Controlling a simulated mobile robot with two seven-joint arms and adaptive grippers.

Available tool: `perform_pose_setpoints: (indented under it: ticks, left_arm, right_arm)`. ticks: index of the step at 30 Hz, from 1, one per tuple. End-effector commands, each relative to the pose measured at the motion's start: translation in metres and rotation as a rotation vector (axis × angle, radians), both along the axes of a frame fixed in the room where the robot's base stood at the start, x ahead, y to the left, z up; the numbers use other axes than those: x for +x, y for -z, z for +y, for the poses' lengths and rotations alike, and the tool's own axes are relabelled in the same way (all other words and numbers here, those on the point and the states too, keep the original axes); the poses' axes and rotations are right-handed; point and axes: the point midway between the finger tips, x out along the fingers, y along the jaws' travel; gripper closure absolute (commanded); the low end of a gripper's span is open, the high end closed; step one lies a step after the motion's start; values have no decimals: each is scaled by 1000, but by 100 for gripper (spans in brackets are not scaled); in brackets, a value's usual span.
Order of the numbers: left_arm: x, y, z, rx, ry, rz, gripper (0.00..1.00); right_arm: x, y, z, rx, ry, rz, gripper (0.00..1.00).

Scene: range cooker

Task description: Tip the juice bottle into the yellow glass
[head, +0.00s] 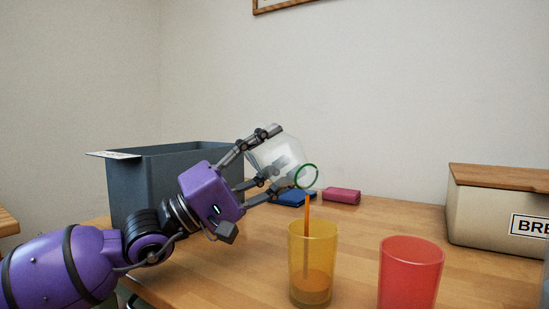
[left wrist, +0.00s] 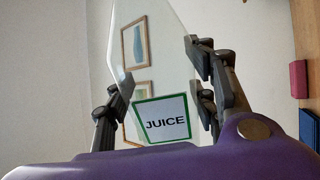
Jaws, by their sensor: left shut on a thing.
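The juice bottle (head: 272,156) is clear, with a green-rimmed mouth, and is tilted mouth-down to the right in the head view. My left gripper (head: 271,163) is shut on it. In the left wrist view the bottle (left wrist: 157,65) shows a green-bordered JUICE label between the fingers. The yellow glass (head: 313,250) stands upright on the table below the bottle's mouth. A thin orange stream (head: 307,220) runs from near the mouth down into the glass, and orange liquid sits in its lower part. The mouth is above the rim, apart from it. My right gripper is not in view.
A red glass (head: 411,272) stands right of the yellow one. A bread box (head: 500,222) is at the right. A dark grey bin (head: 150,190) stands behind my left arm. Blue (head: 294,199) and red (head: 342,196) blocks lie behind the glasses.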

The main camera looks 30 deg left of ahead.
Motion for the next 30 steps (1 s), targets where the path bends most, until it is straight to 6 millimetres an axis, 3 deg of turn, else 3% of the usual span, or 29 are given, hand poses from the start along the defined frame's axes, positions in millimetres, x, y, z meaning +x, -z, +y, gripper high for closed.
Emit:
perform_pose_setpoints:
  ticks: [30]
  left_arm:
    - [-2, -10, -4, 80, 2, -51, 77]
  right_arm:
    - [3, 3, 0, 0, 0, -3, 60]
